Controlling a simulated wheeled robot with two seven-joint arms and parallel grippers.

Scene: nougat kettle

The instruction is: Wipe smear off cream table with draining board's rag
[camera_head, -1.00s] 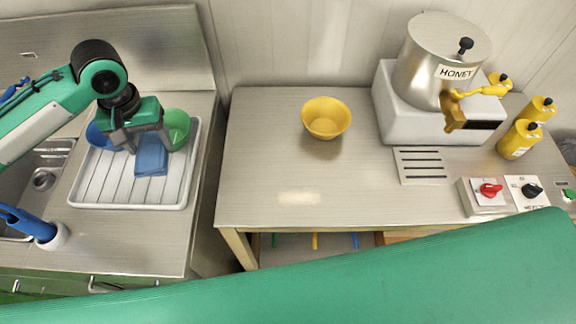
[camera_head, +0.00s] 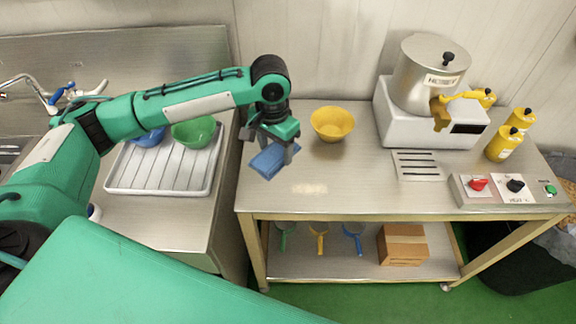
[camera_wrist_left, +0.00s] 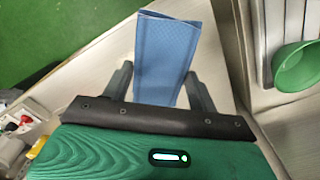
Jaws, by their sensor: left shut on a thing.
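A folded blue rag (camera_head: 268,162) is held in my left gripper (camera_head: 271,150), beside the left edge of the cream-legged table (camera_head: 370,192). The rag also shows between the two fingers in the left wrist view (camera_wrist_left: 168,55). I cannot tell whether it touches the tabletop. A faint pale patch (camera_head: 309,188), which looks like the smear, lies on the tabletop near the front left, right of the rag. The draining board (camera_head: 150,178) is on the counter to the left, with no rag on it. My right gripper is not in view.
A yellow bowl (camera_head: 332,123) stands behind the patch. A kettle (camera_head: 425,80) on a white base, yellow bottles (camera_head: 503,145) and a switch box (camera_head: 495,189) are to the right. A green bowl (camera_head: 194,132) sits on the draining board. The table's front middle is clear.

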